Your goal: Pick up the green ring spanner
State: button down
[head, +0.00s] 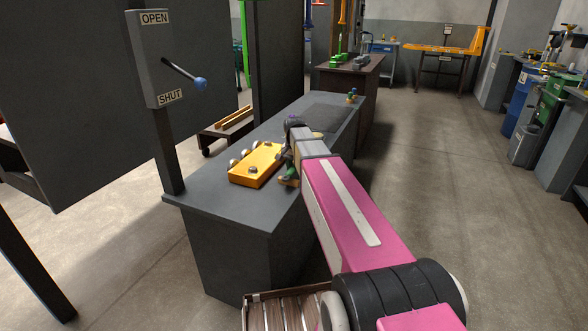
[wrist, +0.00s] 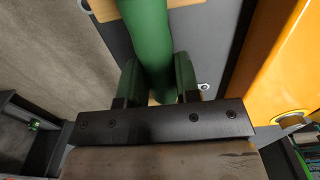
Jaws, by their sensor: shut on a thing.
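A green bar (wrist: 148,30), which I take to be the green ring spanner, runs up from between the fingers to the top edge of the wrist view. Its ends are cut off or hidden, so no ring shows. My gripper (wrist: 158,82) has one green finger on each side of the bar and is shut on it. In the head view my gripper (head: 289,160) is low over the right edge of the dark bench, beside the yellow block. A small green part (head: 289,182) shows just below it, partly hidden by my arm.
The yellow block (head: 250,175) with several round knobs sits on the dark bench (head: 215,190), close left of my gripper. An OPEN/SHUT lever panel (head: 158,70) stands at the bench's left. Small coloured items (head: 352,95) stand at the far corner. Open floor (head: 430,170) lies right.

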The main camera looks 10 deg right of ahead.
jog(key=shift+r, duration=0.5)
notch_tip(320, 180, up, 2)
jog(key=shift+r, duration=0.25)
jog(key=s+a+r, duration=0.4)
jog(key=a+r, duration=0.3)
jog(key=a, duration=0.3)
jog(key=shift+s+a, duration=0.2)
jog(key=shift+a, duration=0.2)
jog(key=shift+d+f, duration=0.1)
